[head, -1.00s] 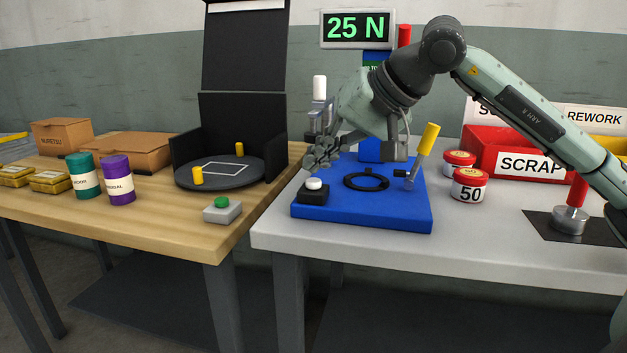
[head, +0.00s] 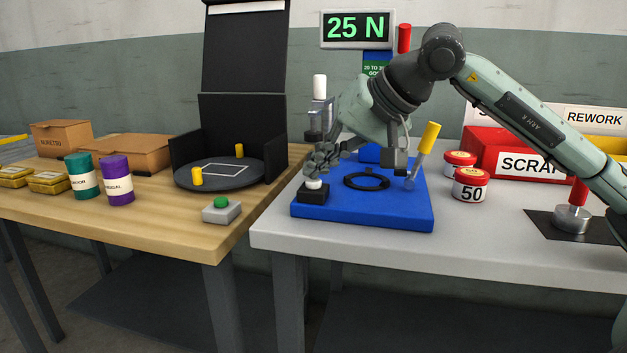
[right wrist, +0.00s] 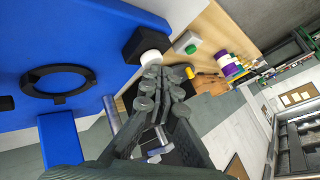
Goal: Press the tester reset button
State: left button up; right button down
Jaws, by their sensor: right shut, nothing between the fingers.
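The tester is a blue base (head: 380,212) on the grey table, with a black ring and a yellow-handled lever (head: 428,138). A white round button (head: 314,184) sits on a black box (head: 312,197) at its front left corner. My right gripper (head: 315,172) is shut and empty, its fingertips just over the white button. In the right wrist view the fingertips (right wrist: 150,82) lie right by the white button (right wrist: 151,58). I cannot tell whether they touch it. The display (head: 357,29) reads 25 N in green. My left gripper is not in view.
A grey box with a green button (head: 222,210) stands on the wooden table to the left. Two red-and-white tins (head: 469,185) stand right of the tester, before the red SCRAP bin (head: 490,142). A red-handled stamp (head: 572,218) stands further right.

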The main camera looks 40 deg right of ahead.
aim_at(318, 180)
jog(key=shift+f, duration=0.3)
jog(key=shift+r, duration=0.1)
dwell(0.4)
jog(key=shift+r+p, duration=0.75)
jog(key=shift+r, duration=0.1)
notch_tip(318, 180, up, 5)
jog(key=p, duration=0.5)
dwell(0.6)
